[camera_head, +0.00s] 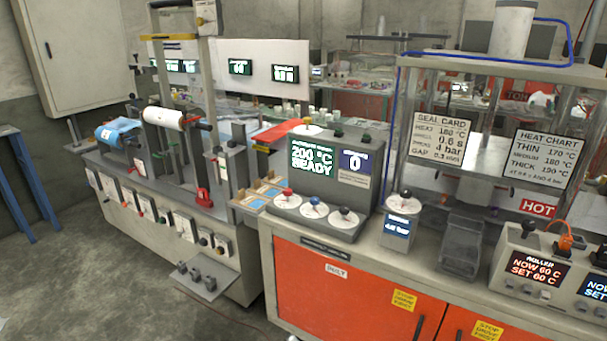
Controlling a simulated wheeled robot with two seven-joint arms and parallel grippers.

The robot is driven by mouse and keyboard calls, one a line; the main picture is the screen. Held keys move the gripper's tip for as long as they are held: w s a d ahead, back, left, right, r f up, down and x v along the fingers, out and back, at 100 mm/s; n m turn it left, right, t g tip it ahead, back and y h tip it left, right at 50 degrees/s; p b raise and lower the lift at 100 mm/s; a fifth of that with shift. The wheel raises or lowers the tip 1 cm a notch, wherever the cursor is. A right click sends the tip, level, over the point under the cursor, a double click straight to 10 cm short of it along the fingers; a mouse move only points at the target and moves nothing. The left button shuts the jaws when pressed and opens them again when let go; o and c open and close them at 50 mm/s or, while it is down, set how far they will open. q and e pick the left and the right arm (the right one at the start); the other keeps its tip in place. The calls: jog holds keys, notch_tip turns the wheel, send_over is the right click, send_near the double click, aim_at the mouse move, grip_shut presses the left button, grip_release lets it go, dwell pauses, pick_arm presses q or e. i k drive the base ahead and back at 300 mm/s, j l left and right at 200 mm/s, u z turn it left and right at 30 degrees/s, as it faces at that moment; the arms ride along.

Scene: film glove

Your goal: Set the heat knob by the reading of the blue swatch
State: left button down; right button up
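A control box (325,235) on the bench has a screen (312,158) reading "200 °C READY" and a counter (355,162) showing 0. Its sloped front has three white dials: one with a red knob (288,193), one with a blue knob (315,203) and one with a black knob (344,212). Their markings are too small to read, so I cannot tell which is the heat knob. Small blue swatches (256,203) seem to lie in wooden trays left of the box. The heat chart (543,157) reads thin 170, medium 180, thick 190 °C. Neither gripper is in view.
A separate black-knobbed dial (403,204) stands right of the box, near a clear bin (462,245). The seal card (438,136) hangs behind. The left bench (165,225) carries film rolls. Floor at lower left is clear.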

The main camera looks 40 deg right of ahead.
aim_at(287, 192)
jog(key=i+z, duration=0.4)
jog(key=i+j+z, duration=0.6)
jog(key=i+z, duration=0.15)
jog(key=i+j+z, duration=0.35)
jog(key=i+j, duration=0.05)
jog(key=j, duration=0.05)
